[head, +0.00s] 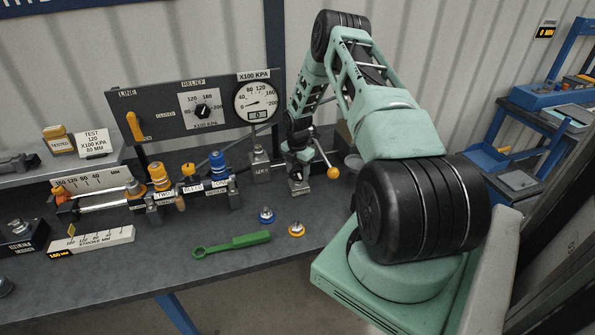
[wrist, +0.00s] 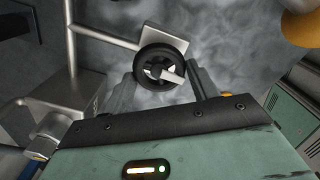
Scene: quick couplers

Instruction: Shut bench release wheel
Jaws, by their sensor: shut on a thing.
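The release wheel (wrist: 160,66) is a small black handwheel with spokes, in the wrist view. It sits at a pale metal block on a thin metal pipe (wrist: 103,38). My gripper (wrist: 160,88) has one finger on each side of the wheel and is shut on its rim. In the head view my gripper (head: 298,168) is low over the back of the bench, right of a grey metal block (head: 260,166). The wheel cannot be made out there. How far the wheel is turned cannot be told.
A lever with a yellow ball (head: 333,172) stands right beside my gripper. Behind is a panel with a round gauge (head: 257,101) and a relief dial (head: 203,110). Couplers with blue (head: 219,165) and orange (head: 160,176) collars stand left. A green wrench (head: 232,243) lies in front.

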